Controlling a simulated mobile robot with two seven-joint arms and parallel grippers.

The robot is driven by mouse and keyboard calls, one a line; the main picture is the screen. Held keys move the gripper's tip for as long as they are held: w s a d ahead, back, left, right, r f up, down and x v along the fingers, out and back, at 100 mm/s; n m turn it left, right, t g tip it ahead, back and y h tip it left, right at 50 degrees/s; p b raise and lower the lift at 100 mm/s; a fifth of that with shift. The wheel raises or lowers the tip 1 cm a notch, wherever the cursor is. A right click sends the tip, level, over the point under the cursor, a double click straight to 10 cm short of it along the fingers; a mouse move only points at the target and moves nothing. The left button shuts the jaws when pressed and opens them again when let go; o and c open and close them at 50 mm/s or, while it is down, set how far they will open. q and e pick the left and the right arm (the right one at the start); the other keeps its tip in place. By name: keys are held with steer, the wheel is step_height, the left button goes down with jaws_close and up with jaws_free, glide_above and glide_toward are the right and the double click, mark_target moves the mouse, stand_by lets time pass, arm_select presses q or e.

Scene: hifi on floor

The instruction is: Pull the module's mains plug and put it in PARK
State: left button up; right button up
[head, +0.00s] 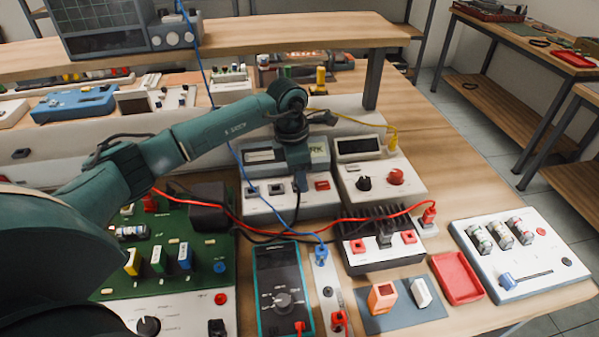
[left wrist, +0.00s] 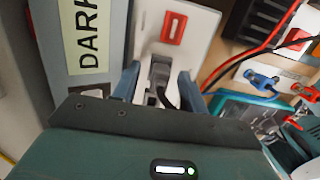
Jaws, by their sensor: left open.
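The white module (head: 292,208) stands mid-table, with a red switch (head: 322,185) and a row of sockets (head: 265,189) on its front part. A label (left wrist: 85,35) on its grey top reads like PARK or DARK. My left gripper (head: 302,184) points down at the socket row, left of the red switch. In the left wrist view my left gripper (left wrist: 156,88) has its blue fingers apart, one on each side of a dark grey plug (left wrist: 158,72). I cannot tell whether they touch it. A black cord hangs below the gripper in the head view. My right gripper is not in view.
A second white unit with knobs (head: 380,180) stands to the right. A finned black heatsink unit (head: 378,228), a teal multimeter (head: 282,290) and a green circuit board (head: 165,243) lie in front. Red and blue leads cross close by. A wooden shelf (head: 270,38) overhangs behind.

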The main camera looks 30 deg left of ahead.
arm_select(q)
step_height(320, 180, up, 18)
steer(key=s+a+p, duration=0.1)
steer(key=p, duration=0.1)
steer(key=shift+a+p, duration=0.15)
steer(key=shift+p, duration=0.15)
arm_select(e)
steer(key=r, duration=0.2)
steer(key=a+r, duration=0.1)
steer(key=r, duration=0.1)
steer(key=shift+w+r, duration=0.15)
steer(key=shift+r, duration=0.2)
